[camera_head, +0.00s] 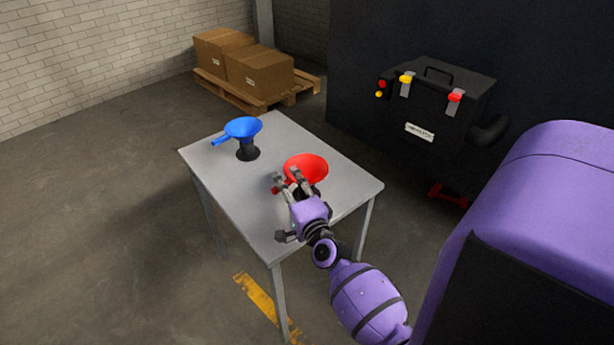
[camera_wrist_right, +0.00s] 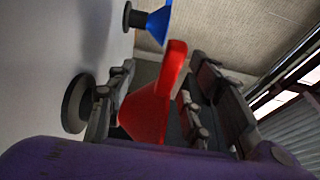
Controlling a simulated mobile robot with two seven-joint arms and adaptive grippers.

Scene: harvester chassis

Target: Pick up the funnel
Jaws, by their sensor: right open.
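A red funnel (camera_head: 308,168) stands on the grey table, wide mouth up. It also shows in the right wrist view (camera_wrist_right: 146,115), with its flat red handle (camera_wrist_right: 173,62) pointing away from me. My right gripper (camera_head: 286,177) is open at the near left side of the red funnel. In the wrist view the funnel shows between its fingers (camera_wrist_right: 155,100); I cannot tell whether they touch it. A blue funnel (camera_head: 243,127) sits in a black holder (camera_head: 248,153) farther left on the table. My left gripper is not in view.
The grey table (camera_head: 215,160) is otherwise bare. Cardboard boxes (camera_head: 258,72) on a wooden pallet (camera_head: 285,99) stand behind it. A black machine unit (camera_head: 430,105) with red and yellow caps stands to the right. A round black base (camera_wrist_right: 76,103) shows beside the gripper.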

